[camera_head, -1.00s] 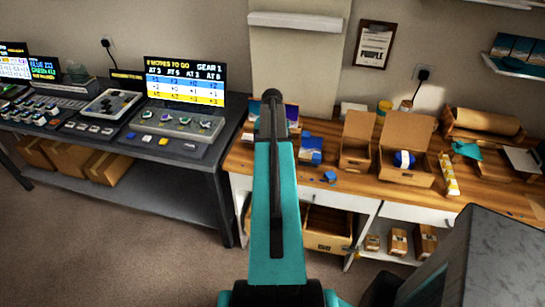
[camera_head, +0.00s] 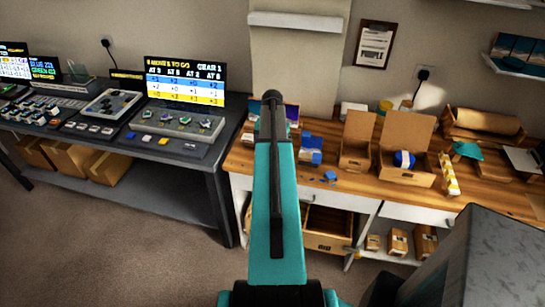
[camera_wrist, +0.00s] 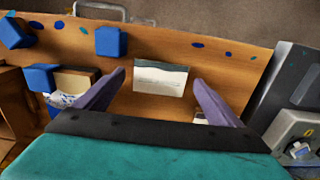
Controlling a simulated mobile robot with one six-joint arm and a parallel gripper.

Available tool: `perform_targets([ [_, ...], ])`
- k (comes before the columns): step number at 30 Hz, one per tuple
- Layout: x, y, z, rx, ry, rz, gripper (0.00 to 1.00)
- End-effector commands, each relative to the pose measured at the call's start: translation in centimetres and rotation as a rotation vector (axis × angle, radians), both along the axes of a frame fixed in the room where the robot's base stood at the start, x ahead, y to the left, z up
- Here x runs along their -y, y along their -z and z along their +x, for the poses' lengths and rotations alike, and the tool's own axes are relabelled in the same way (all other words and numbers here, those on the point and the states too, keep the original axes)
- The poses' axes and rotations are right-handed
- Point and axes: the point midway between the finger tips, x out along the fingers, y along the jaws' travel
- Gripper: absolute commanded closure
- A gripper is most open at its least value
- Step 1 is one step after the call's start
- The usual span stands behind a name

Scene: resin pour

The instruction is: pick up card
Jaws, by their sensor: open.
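The card (camera_wrist: 160,80), white with a dark greenish strip along its top edge, lies on the wooden bench (camera_wrist: 230,75) in the wrist view. My gripper (camera_wrist: 158,77) is open, with one purple finger to the left of the card and one to the right. The card shows between the fingertips, with a gap on each side. I cannot tell how high the fingers are above it. In the head view my arm blocks part of the bench, and I cannot make out the card or the fingers.
Blue blocks (camera_wrist: 111,41) lie left of the card, with small blue and teal spots on the bench. A grey machine (camera_wrist: 290,88) stands at the right. In the head view, open cardboard boxes (camera_head: 406,142) stand on the bench, and a console desk (camera_head: 195,151) is at the left.

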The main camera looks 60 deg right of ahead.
Motion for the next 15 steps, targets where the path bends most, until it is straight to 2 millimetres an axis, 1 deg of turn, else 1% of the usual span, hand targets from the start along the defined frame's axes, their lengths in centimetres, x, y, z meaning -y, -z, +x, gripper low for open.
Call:
perform_targets([
  [2,0.0,0.0,-0.01,0.0,0.0,0.0,0.13],
  [6,0.0,-0.01,-0.01,0.0,0.0,0.0,0.37],
  [8,0.0,-0.01,-0.01,0.0,0.0,0.0,0.45],
  [15,0.02,-0.01,-0.02,0.0,0.0,0.0,0.46],
])
